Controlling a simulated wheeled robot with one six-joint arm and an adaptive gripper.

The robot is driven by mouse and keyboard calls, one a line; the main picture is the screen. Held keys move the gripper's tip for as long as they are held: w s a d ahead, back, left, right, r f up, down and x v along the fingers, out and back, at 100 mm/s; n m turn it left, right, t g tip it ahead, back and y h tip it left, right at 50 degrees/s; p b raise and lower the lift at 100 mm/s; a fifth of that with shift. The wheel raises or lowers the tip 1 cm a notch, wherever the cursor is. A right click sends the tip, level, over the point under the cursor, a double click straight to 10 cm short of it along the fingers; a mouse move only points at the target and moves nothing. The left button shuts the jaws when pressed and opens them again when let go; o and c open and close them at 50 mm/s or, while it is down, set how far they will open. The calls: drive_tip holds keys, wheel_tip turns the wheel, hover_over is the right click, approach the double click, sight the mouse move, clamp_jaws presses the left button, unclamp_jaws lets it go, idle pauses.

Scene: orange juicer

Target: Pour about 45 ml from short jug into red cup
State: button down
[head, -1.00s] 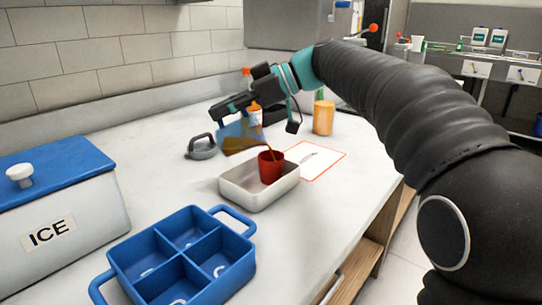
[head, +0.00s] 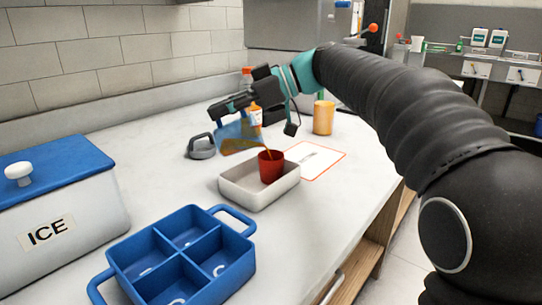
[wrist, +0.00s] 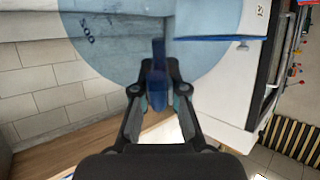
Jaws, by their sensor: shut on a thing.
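The red cup (head: 270,166) stands upright in a white tray (head: 258,190) on the counter. My gripper (head: 232,107) is shut on the short jug (head: 240,135), a see-through bluish jug with amber liquid inside. The jug is tilted, with its lip above and just left of the cup. A thin amber stream runs from the lip into the cup's mouth. In the wrist view my gripper (wrist: 158,95) holds the jug's blue handle, and the round see-through jug (wrist: 130,45) fills the upper middle. The liquid level in the cup cannot be seen.
A blue divided caddy (head: 182,255) and an ICE box (head: 58,215) stand in front and at left. A grey lidded thing (head: 202,147) is left of the jug. An orange cup (head: 323,118) and an orange-bordered sheet (head: 315,160) lie behind right.

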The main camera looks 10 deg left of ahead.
drive_tip(key=shift+d+f+y+b, duration=0.1)
drive_tip(key=shift+d+y+b, duration=0.2)
drive_tip(key=shift+b, duration=0.15)
drive_tip(key=shift+w+d+r+y+b, duration=0.2)
drive_tip(key=shift+d+r+y+b, duration=0.6)
drive_tip(key=shift+b, duration=0.75)
